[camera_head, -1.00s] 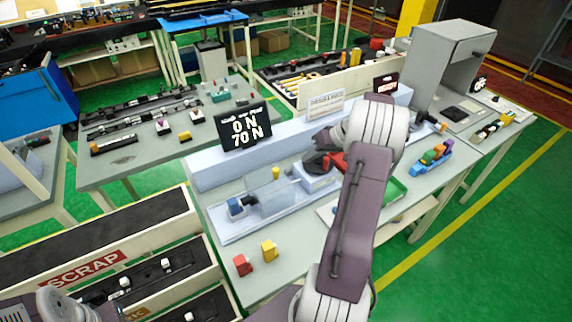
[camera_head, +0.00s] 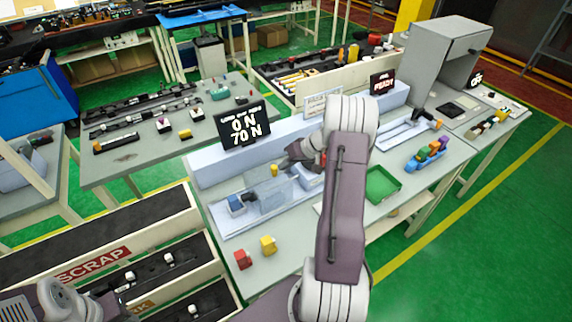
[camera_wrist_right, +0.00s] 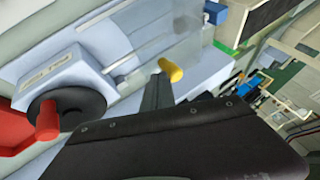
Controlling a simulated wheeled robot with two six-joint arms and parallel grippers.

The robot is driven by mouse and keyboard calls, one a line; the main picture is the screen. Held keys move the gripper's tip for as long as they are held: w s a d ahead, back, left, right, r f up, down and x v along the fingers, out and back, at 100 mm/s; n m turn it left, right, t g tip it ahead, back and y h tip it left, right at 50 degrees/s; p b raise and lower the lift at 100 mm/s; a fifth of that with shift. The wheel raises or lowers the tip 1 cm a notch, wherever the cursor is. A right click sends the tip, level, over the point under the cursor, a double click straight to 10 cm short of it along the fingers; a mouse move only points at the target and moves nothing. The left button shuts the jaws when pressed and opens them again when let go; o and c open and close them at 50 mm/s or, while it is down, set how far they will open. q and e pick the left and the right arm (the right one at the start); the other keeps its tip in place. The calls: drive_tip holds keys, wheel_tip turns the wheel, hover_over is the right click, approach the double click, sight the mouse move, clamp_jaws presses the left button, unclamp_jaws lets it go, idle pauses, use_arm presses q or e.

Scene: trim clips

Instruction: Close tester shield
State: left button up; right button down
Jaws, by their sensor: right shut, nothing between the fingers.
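The tester (camera_head: 222,226) is a pale blue fixture on the grey bench, with a display reading 0 N and 70 N behind it. Its clear shield (camera_head: 272,196) shows faintly; it also shows in the right wrist view (camera_wrist_right: 150,38). A yellow knob (camera_head: 274,170) is beside the shield, and it shows in the wrist view (camera_wrist_right: 171,70). My right gripper (camera_head: 290,156) is shut and empty, just right of the knob. In the wrist view its dark finger (camera_wrist_right: 157,92) is close to the knob; whether they touch I cannot tell. My left gripper is out of view.
A red lever with a black hub (camera_wrist_right: 68,105) is close to my right gripper. A red block (camera_head: 242,259) and a yellow block (camera_head: 268,245) stand at the bench's front left. A green tray (camera_head: 382,185) and a rack of coloured parts (camera_head: 426,155) lie to the right.

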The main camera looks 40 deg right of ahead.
drive_tip(key=b, duration=0.5)
approach(262, 179)
drive_tip(key=x, duration=0.4)
drive_tip(key=shift+w+f, duration=0.15)
drive_tip(key=a+b, duration=0.3)
drive_tip(key=a, duration=0.4)
drive_tip(key=shift+w+a+r, duration=0.25)
drive_tip(key=shift+w+r, duration=0.1)
drive_tip(key=shift+r, duration=0.15)
